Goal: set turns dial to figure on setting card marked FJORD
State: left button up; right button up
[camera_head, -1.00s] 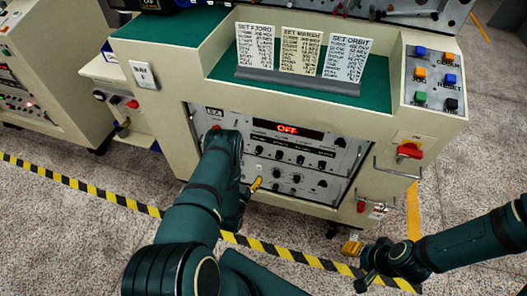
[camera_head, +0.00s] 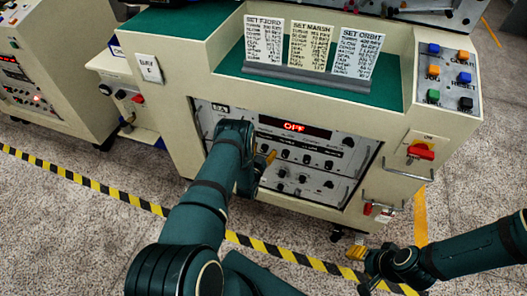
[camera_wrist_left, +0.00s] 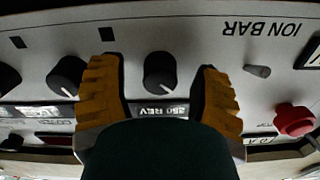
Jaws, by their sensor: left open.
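The FJORD setting card (camera_head: 264,42) stands leftmost of three cards on the console. Its heading is readable; its small figures are too small to read surely. My left gripper (camera_head: 264,160) is at the front panel, mostly hidden by my forearm in the head view. In the left wrist view, the open left gripper (camera_wrist_left: 157,72) has its yellow fingers on either side of a black dial (camera_wrist_left: 160,74), with a gap to each finger. A small window beside this dial (camera_wrist_left: 160,110) seems to read 250 REV. My right gripper (camera_head: 358,252) hangs low near the floor, away from the panel.
Another black dial (camera_wrist_left: 67,76) sits close beside one finger. The panel's red display (camera_head: 294,127) reads OFF. A red switch (camera_head: 421,152) and metal handles are at the right.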

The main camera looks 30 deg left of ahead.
pick_arm(q)
grip_shut()
jog(key=shift+n, duration=2.9)
grip_release()
